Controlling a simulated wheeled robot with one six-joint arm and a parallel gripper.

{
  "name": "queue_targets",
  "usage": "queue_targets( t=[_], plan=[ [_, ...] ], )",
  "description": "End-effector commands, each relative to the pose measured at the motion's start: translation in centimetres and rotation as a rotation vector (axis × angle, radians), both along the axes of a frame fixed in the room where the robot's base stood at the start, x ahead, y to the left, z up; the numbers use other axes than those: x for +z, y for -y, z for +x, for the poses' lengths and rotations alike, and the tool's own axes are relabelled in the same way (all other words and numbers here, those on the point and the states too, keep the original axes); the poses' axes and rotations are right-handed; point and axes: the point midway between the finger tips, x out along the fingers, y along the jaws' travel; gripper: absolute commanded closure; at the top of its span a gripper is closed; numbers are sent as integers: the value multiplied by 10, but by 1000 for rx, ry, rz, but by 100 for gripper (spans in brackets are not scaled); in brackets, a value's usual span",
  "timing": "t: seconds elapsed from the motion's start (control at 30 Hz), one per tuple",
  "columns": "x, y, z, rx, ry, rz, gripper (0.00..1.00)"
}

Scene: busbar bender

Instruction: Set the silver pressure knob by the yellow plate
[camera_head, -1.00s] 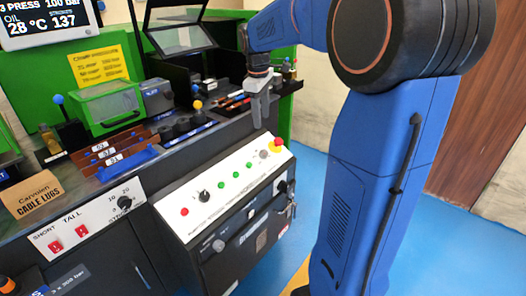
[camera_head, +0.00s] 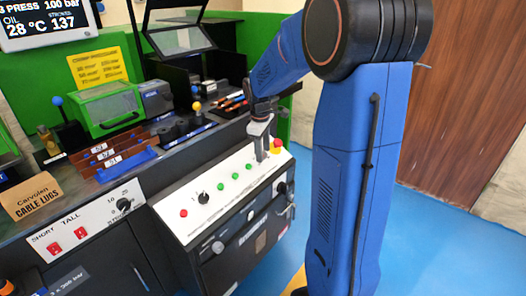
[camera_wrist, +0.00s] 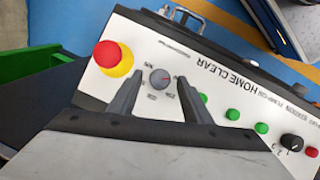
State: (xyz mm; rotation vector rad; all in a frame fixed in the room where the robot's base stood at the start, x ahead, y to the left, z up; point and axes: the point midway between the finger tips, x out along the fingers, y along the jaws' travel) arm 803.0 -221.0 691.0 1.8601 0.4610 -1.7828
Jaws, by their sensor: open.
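The silver knob (camera_wrist: 159,78) sits on the white sloped control panel (camera_wrist: 225,75), with a small red mark at its edge. In the wrist view, my open gripper (camera_wrist: 154,77) has one finger on each side of the knob, and I cannot tell whether they touch it. In the head view, my gripper (camera_head: 263,154) points down at the panel's right end and hides the knob. The yellow plate (camera_head: 97,66) with several printed lines stands on the green back wall; its small text is hard to read.
A red mushroom button on a yellow base (camera_wrist: 112,58) is close to one finger. Green buttons (camera_wrist: 232,114), a black knob (camera_wrist: 291,142) and a red button (camera_wrist: 311,152) line the panel. A screen (camera_head: 45,18) shows 100 bar.

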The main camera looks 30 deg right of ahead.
Motion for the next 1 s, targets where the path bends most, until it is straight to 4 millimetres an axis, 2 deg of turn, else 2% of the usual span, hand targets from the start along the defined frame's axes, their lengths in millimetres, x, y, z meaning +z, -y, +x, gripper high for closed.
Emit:
queue_targets(
  t=[0.33,0.37,0.5,0.53,1.0],
  plan=[
    [-4,0,0,0,0,0,55],
    [-4,1,0,0,0,0,60],
    [-4,1,0,0,0,0,94],
    [-4,1,0,0,0,0,97],
    [-3,2,1,-91,-15,42,96]
  ],
)
